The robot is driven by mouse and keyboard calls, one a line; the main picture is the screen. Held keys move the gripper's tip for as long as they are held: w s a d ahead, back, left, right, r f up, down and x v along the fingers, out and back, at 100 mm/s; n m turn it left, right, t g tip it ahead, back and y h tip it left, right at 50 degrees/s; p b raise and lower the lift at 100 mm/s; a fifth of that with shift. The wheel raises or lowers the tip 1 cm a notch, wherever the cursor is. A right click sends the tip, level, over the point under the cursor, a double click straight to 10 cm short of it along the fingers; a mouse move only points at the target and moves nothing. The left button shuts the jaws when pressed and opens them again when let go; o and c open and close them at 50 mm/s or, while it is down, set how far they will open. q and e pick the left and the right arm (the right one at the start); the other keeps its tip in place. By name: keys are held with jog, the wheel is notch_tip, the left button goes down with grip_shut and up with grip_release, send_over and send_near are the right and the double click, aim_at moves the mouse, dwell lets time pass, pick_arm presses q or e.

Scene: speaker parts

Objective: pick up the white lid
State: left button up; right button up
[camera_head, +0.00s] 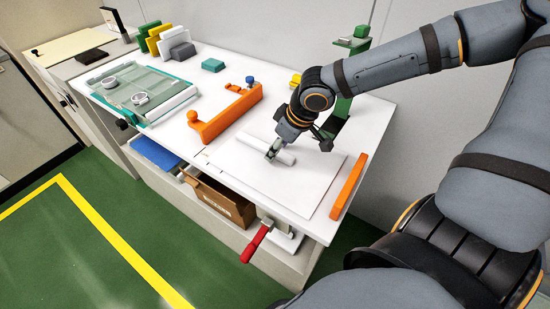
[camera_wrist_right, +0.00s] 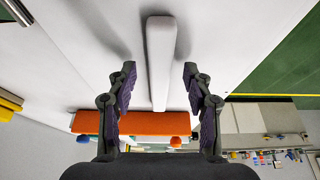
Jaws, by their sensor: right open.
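The white lid appears as a long, narrow white piece (camera_head: 284,157) on the white board at the front of the table. In the right wrist view the lid (camera_wrist_right: 161,50) runs lengthwise between the finger pads, with space on both sides. My right gripper (camera_head: 273,150) is open at the lid, and its fingers (camera_wrist_right: 159,74) straddle it without visible contact. The gripper hides part of the lid in the head view. My left gripper is in neither view.
An orange fixture (camera_head: 226,113) stands left of the gripper and an orange bar (camera_head: 349,187) lies to the right. A green stand (camera_head: 343,105) rises close behind my wrist. A teal tray (camera_head: 153,103) with round parts is farther left. A red-handled clamp (camera_head: 255,244) hangs at the front edge.

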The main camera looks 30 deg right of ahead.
jog(key=shift+w+a+f, duration=0.1)
jog(key=shift+w+f, duration=0.05)
jog(key=shift+f, duration=0.35)
grip_shut()
jog(key=shift+r, duration=0.15)
